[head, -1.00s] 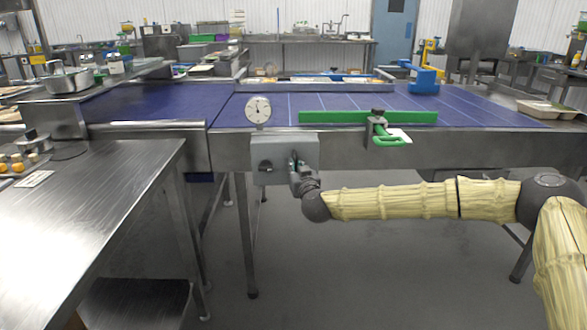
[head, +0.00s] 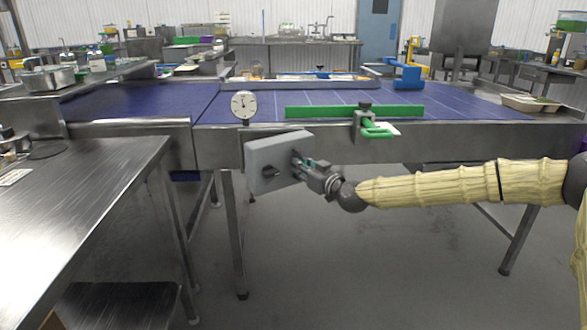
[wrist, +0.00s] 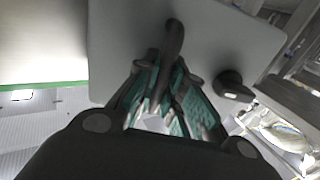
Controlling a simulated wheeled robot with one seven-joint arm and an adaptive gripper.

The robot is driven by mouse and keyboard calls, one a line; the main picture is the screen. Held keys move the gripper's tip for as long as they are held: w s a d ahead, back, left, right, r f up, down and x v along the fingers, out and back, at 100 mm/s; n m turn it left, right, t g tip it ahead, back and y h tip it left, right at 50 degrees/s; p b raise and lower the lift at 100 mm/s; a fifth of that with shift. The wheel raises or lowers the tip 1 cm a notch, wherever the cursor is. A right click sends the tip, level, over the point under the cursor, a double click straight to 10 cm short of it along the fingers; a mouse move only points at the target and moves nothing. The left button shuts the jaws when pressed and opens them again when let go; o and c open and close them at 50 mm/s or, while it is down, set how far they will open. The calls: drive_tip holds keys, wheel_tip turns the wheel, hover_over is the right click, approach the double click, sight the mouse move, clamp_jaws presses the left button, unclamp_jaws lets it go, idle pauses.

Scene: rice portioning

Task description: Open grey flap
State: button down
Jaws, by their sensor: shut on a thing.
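The grey flap (head: 262,153) is a flat square panel on the front of the conveyor table, below the round dial. It stands at an angle to the table front. It has a dark knob (head: 270,171) and a dark handle near its right side. My gripper (head: 299,162) is at that handle. In the wrist view the flap (wrist: 215,40) fills the top middle, with the curved handle (wrist: 173,38) running down between my gripper's green-padded fingers (wrist: 165,90), which are shut on it. The knob (wrist: 232,86) is beside the fingers, untouched. The space behind the flap is hidden.
The round dial (head: 243,105) stands above the flap. A green bar (head: 340,111) with a green clamp (head: 375,129) is on the blue belt's edge to the right. A steel table (head: 70,215) is close on the left. The floor (head: 400,260) below my arm is clear.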

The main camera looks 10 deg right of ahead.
drive_tip(key=shift+s+d, duration=0.15)
drive_tip(key=shift+d, duration=0.65)
drive_tip(key=c, duration=1.8)
unclamp_jaws()
drive_tip(key=shift+o, duration=0.2)
drive_tip(key=v, duration=1.2)
